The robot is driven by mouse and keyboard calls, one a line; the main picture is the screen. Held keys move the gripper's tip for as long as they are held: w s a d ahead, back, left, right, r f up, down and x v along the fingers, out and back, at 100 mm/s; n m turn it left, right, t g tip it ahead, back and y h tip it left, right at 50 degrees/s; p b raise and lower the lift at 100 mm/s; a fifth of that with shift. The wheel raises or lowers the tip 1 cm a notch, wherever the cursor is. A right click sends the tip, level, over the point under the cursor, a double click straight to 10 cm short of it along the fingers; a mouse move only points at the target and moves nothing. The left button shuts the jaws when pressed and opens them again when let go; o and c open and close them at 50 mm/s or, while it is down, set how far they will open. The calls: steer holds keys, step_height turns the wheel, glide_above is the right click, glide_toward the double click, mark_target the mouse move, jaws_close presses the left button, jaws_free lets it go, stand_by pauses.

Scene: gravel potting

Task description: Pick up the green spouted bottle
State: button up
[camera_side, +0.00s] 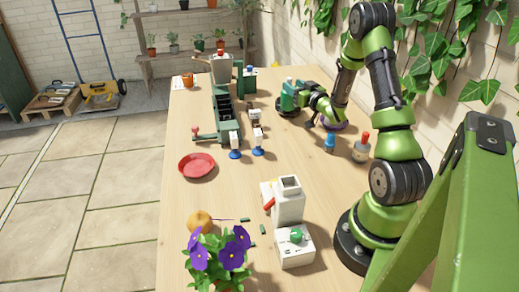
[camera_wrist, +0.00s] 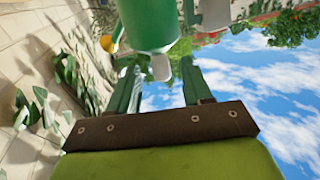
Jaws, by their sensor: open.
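A green rounded bottle (camera_wrist: 148,22) fills the top middle of the wrist view, at and just beyond my fingertips; its upper part is cut off by the frame. A small white piece shows at its near end, between the fingers. In the side view the green bottle (camera_side: 288,97) stands towards the back right of the table, with a pale top. My gripper (camera_wrist: 160,68) is open, one dark green finger on each side in the wrist view. In the side view my gripper (camera_side: 303,97) is right beside the bottle, reaching in from the right. I cannot tell whether the fingers touch it.
Two blue-based white-topped pieces (camera_side: 246,143) stand nearer.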

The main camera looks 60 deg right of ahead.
mark_target(291, 83)
steer(key=x, duration=0.3)
steer(key=shift+w+d, duration=0.1)
steer(key=shift+w, duration=0.1)
jaws_close()
